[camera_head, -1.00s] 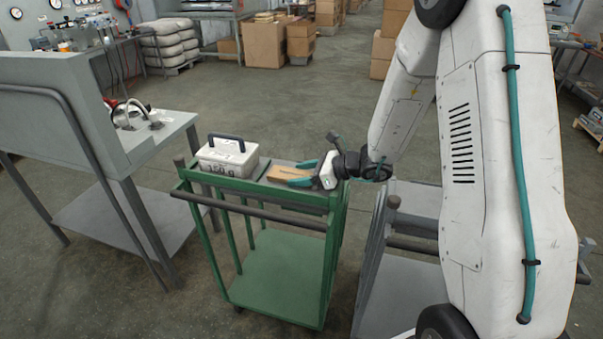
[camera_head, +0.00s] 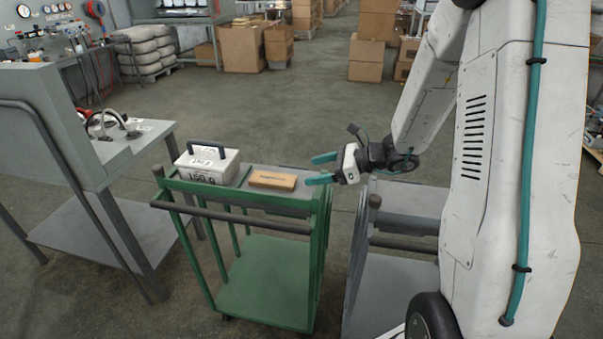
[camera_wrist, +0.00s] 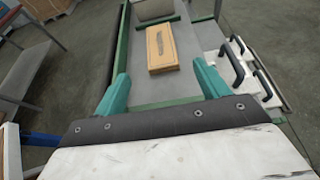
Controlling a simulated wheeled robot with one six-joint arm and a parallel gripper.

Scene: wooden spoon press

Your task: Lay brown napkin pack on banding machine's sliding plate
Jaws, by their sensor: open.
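The brown napkin pack (camera_head: 273,180) is a flat, oblong block lying on the grey top of a green trolley (camera_head: 262,275), right of a white box. In the wrist view the pack (camera_wrist: 162,48) lies flat, ahead of the fingertips, with dark print on its upper face. My gripper (camera_head: 322,168) is open and empty at the trolley's right end. Its teal fingers point towards the pack, apart from it. In the wrist view my gripper (camera_wrist: 163,82) shows an empty gap between the fingers. I cannot pick out a banding machine or sliding plate with certainty.
The white box (camera_head: 206,165) with a dark handle, marked 150 g, stands on the trolley's left part. A grey bench (camera_head: 60,120) with hoses stands at left. A grey trolley (camera_head: 392,285) stands right of the green one. Floor behind is clear up to cardboard boxes (camera_head: 243,48).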

